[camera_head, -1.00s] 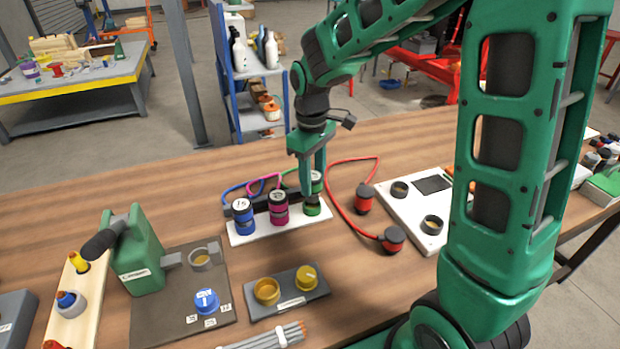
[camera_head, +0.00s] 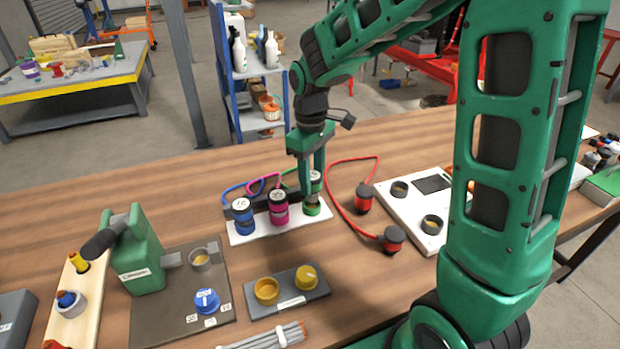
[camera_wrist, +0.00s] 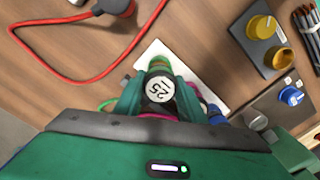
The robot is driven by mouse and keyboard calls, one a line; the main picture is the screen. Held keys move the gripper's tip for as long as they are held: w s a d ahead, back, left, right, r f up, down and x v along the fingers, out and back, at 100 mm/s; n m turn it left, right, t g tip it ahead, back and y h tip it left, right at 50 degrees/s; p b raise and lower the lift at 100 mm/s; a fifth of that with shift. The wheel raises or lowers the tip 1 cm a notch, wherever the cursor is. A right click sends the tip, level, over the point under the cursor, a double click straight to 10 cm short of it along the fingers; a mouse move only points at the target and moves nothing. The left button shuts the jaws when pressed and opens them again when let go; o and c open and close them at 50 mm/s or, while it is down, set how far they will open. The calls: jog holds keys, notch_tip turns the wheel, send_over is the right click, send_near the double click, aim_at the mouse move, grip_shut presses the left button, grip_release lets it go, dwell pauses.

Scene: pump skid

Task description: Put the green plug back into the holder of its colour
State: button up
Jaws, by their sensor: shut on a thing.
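The green plug (camera_head: 316,177) is between the fingers of my gripper (camera_head: 312,200), which is shut on it. In the wrist view its white top marked with a number (camera_wrist: 160,89) shows between the fingertips. The plug is upright at the green holder (camera_head: 313,210), at the right end of a white base plate (camera_head: 240,239). The fingers hide part of the plug, so I cannot tell how deep it sits. A blue plug (camera_head: 242,207) and a magenta plug (camera_head: 278,202) stand upright in their holders to the left on the same plate.
A red cable with two red-and-black plugs (camera_head: 393,239) lies just right of the plate. A white panel with two round sockets (camera_head: 405,211) is further right. A dark block with yellow parts (camera_head: 318,291) and a green can (camera_head: 138,255) stand in front and left.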

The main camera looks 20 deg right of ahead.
jog(key=shift+f, duration=1.7)
dwell(0.3)
jog(key=o, duration=1.3)
jog(key=shift+r, duration=0.1)
jog(key=r, duration=1)
jog(key=shift+w+r, duration=0.2)
jog(key=shift+r, duration=0.1)
jog(key=s+d+r+m, duration=0.1)
jog(key=s+d+m, duration=0.5)
jog(key=s+d, duration=0.6)
jog(key=s+d+f+m, duration=0.1)
jog(key=s+m, duration=0.1)
jog(key=s, duration=0.3)
jog(key=s+d+f+m, duration=0.1)
jog(key=s+d+m, duration=0.1)
jog(key=s, duration=0.3)
jog(key=s+d+f+m, duration=0.1)
jog(key=s+d+m, duration=0.1)
jog(key=s, duration=0.3)
jog(key=shift+s+d+m, duration=0.1)
jog(key=shift+s+m, duration=0.25)
jog(key=shift+m, duration=0.25)
